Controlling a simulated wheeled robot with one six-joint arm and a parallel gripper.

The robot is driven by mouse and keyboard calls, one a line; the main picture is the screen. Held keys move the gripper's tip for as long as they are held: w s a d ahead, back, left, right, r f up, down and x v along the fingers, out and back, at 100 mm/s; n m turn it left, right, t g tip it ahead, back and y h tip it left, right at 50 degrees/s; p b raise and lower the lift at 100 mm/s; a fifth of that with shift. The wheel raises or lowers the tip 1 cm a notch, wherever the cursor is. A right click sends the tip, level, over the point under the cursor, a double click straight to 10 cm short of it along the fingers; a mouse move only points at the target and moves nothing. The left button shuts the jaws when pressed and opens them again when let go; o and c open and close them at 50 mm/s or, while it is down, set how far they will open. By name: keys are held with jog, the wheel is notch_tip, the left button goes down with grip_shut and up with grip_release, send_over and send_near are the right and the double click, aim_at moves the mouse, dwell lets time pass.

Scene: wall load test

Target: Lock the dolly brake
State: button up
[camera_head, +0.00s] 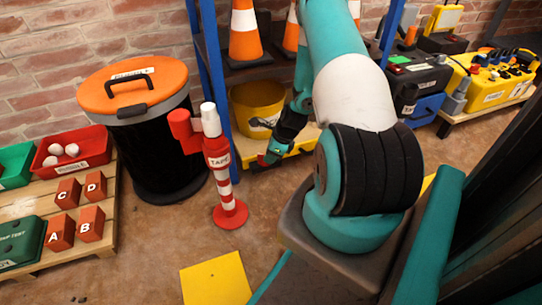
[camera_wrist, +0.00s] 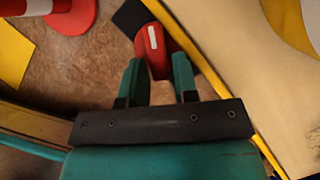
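The brake appears as a red pedal with a white stripe (camera_wrist: 152,42), beside the dolly's yellow edge in the wrist view. A small red patch (camera_head: 262,160) at my gripper's tip in the head view seems to be the same part. My gripper (camera_wrist: 158,62) is open, its two teal fingers on either side of the pedal's near end. I cannot tell whether either finger touches it. The dolly (camera_head: 303,141) is a low, yellow-edged platform at the blue rack's foot. Its pale top (camera_wrist: 235,65) fills the wrist view's right side. In the head view, my arm hides part of it.
A yellow bucket (camera_head: 257,104) stands above the dolly. A red-and-white post (camera_head: 222,178) stands left of my gripper, near a black bin with an orange lid (camera_head: 137,84). A pallet (camera_head: 112,210) with red blocks is farther left. A yellow floor square (camera_head: 216,281) lies in front.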

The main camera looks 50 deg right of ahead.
jog(key=shift+c, duration=0.2)
grip_shut()
jog(key=shift+d+r+n+p, duration=0.15)
jog(key=shift+r+n+p, duration=0.15)
jog(key=shift+n+p, duration=0.6)
jog(key=shift+y+p, duration=0.3)
jog(key=shift+p, duration=0.5)
jog(key=shift+w+d+f+n+g+y+p, duration=0.15)
jog(key=shift+n+g+p, duration=0.1)
jog(key=shift+n, duration=0.3)
jog(key=shift+w+f+n+g+y+p, duration=0.15)
jog(key=shift+n+g, duration=0.1)
jog(key=shift+n, duration=0.3)
jog(key=shift+s, duration=0.15)
jog(key=shift+o, duration=0.2)
grip_release()
